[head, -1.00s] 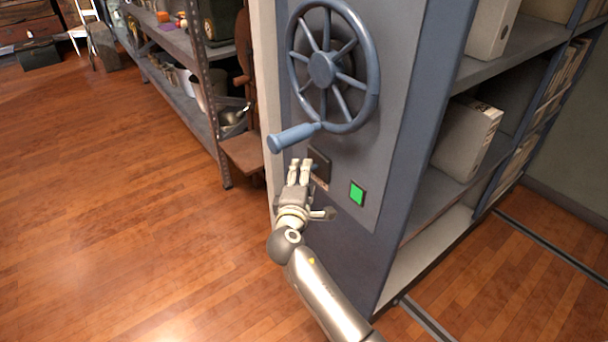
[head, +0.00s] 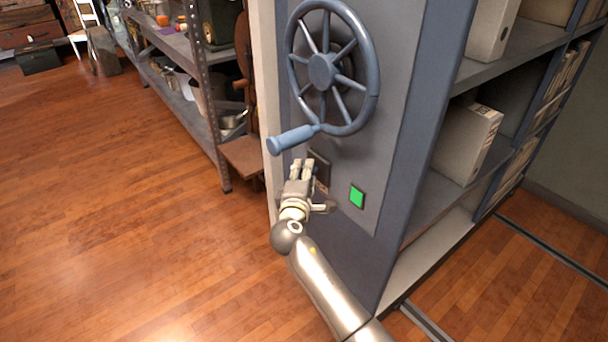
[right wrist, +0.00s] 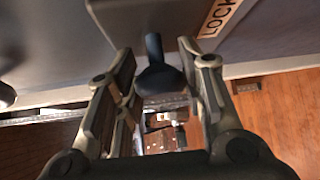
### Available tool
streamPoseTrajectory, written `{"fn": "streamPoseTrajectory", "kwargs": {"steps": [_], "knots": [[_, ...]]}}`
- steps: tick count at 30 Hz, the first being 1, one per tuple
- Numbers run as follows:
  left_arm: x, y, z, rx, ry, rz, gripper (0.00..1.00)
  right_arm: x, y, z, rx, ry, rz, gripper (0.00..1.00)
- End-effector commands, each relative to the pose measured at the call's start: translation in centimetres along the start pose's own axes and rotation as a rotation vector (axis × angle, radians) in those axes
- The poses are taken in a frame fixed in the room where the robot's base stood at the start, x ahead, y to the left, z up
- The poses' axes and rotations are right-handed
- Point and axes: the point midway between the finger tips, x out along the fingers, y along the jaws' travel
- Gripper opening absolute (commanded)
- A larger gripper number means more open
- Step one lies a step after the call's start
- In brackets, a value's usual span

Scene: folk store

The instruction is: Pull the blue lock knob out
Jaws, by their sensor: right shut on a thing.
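The blue lock knob (right wrist: 160,80) shows dark in the right wrist view, on its short stem below a dark plate beside a LOCK label (right wrist: 220,14). My right gripper (head: 302,166) is at the lock plate (head: 319,166) on the grey end panel (head: 385,150). In the right wrist view its fingers (right wrist: 162,88) stand on both sides of the knob and are shut on it. In the head view the fingers hide the knob. My left gripper is not in view.
A blue handwheel (head: 322,70) with a crank handle (head: 292,139) sits just above my gripper. A green button (head: 357,196) is to its right. Shelves with box files (head: 468,142) lie at the right. The wooden floor at the left is clear.

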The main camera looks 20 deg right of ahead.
Motion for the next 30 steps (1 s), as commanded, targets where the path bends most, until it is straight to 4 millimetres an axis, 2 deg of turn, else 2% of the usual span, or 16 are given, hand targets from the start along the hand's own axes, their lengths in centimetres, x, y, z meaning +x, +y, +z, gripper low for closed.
{"fn": "streamPoseTrajectory", "kwargs": {"steps": [2,7,15,22,23,27,30], "knots": [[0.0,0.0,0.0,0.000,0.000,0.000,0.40,0.0,-0.1,0.0,0.000,0.000,-0.001,0.01],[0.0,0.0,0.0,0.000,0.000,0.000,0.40,-0.2,-0.1,-0.3,0.000,0.001,-0.002,0.00],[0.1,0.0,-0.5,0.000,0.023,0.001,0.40,-2.5,-0.2,-2.5,-0.001,0.001,-0.003,0.00],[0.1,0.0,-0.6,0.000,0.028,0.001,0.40,-2.5,-0.2,-2.6,0.000,0.003,-0.004,0.00],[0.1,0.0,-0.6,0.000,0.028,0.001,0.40,-2.6,-0.2,-2.6,0.000,0.003,-0.004,0.40],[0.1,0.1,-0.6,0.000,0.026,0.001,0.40,-2.5,-0.2,-2.5,0.000,0.002,-0.003,0.58],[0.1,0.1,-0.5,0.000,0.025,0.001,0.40,-2.5,-0.1,-2.5,0.000,0.001,-0.002,0.58]]}}
